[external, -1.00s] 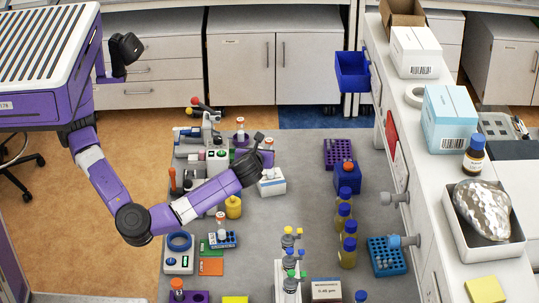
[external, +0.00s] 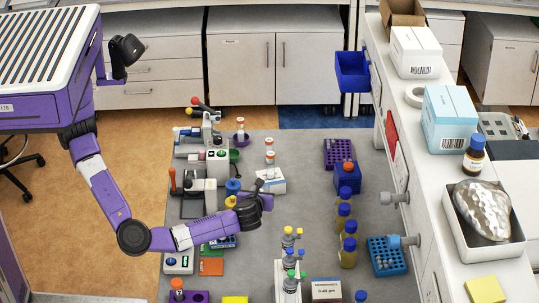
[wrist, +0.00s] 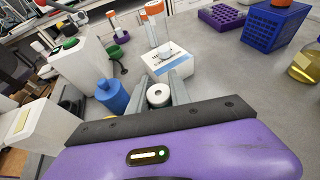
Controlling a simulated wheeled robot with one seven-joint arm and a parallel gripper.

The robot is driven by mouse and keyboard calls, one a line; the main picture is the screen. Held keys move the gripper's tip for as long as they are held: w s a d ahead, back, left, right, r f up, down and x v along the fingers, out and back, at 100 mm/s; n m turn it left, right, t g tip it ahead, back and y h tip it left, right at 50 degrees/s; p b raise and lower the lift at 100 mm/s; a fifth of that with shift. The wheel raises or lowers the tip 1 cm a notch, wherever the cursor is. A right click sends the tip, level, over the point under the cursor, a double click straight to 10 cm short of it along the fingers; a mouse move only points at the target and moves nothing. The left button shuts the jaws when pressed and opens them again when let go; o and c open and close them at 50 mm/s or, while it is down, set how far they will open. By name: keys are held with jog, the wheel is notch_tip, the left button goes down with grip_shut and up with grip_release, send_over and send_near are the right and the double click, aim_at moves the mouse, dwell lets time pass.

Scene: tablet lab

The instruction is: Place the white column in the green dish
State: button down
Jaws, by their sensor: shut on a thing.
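My gripper (wrist: 160,92) is shut on a white round piece with a dark hole in its top, the white column (wrist: 158,95). It sits between the two grey fingers in the wrist view. In the external view my gripper (external: 266,200) is over the grey bench, in front of the white box, and hides the column. The green dish (external: 234,156) stands further back, left of the white box, beside the white instrument. It also shows in the wrist view (wrist: 114,52), ahead and left of my gripper and apart from the column.
A blue bottle (wrist: 112,96) stands close to the left of my fingers. The white box (external: 271,181) and orange-capped tubes (external: 270,157) are just behind. Amber bottles (external: 348,252) stand to the right. Bare bench lies between the box and these bottles.

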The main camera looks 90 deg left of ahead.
jog(key=shift+f, duration=1.35)
jog(key=c, duration=1.2)
grip_release()
jog(key=shift+f, duration=0.1)
jog(key=b+v, duration=0.1)
jog(key=v, duration=0.9)
jog(key=shift+d+r, duration=0.25)
jog(key=shift+d, duration=0.1)
jog(key=shift+o, duration=0.5)
jog(key=shift+s+d+r, duration=0.2)
jog(key=shift+d+r, duration=0.05)
jog(key=shift+d, duration=0.35)
